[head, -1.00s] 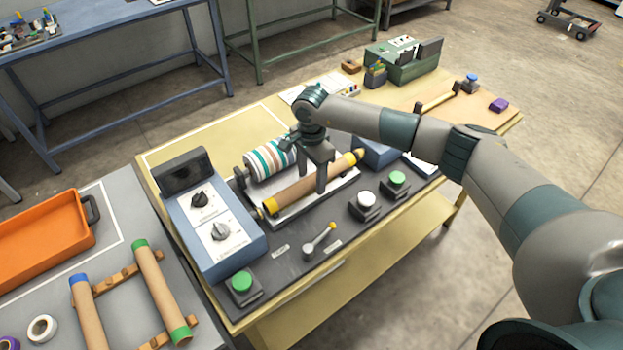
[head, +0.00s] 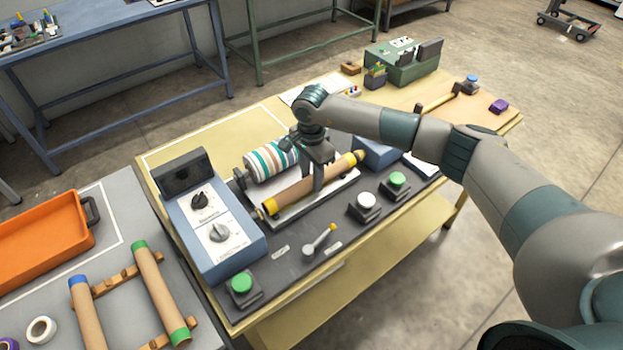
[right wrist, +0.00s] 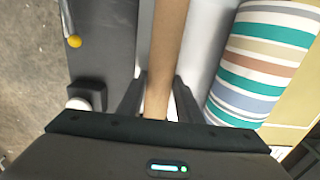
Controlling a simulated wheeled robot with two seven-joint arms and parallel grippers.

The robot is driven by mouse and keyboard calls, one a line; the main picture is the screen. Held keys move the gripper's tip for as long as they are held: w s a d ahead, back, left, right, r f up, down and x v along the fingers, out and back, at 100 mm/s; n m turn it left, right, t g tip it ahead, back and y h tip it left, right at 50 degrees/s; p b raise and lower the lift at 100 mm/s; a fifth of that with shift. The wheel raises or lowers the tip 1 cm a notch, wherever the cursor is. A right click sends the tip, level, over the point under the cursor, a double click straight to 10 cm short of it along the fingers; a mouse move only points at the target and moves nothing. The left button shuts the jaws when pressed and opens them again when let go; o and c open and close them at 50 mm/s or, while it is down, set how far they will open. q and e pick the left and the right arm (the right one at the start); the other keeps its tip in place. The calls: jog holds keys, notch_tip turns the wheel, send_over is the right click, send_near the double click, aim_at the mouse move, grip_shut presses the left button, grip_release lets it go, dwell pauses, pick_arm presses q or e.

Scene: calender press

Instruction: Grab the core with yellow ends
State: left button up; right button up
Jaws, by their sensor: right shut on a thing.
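The brown core with yellow ends (head: 290,194) lies at a slant over the light plate of the press, in front of the striped roll (head: 270,162). My right gripper (head: 318,184) comes down from above and is shut on the core near its middle. In the right wrist view the core (right wrist: 168,50) runs between the two fingers (right wrist: 157,105), with the striped roll (right wrist: 265,60) beside it. The yellow ends are outside the right wrist view. My left gripper is in neither view.
A blue control box (head: 214,220) stands left of the core. A small lever (head: 320,241), a green button (head: 242,283) and a white button (head: 366,200) are in front. Cores with blue and green ends (head: 160,290) lie on a rack at lower left, near an orange tray (head: 40,245).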

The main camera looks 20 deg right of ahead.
jog(key=shift+r+b, duration=0.5)
jog(key=shift+r, duration=0.1)
notch_tip(320, 180, up, 2)
jog(key=shift+d+r+b, duration=0.1)
jog(key=shift+r+b, duration=0.1)
jog(key=shift+b, duration=0.65)
jog(key=s+d+r+b, duration=0.4)
jog(key=s+d+r, duration=0.3)
jog(key=d, duration=0.1)
jog(key=shift+s+d, duration=0.25)
jog(key=shift+d, duration=0.15)
jog(key=shift+s, duration=0.1)
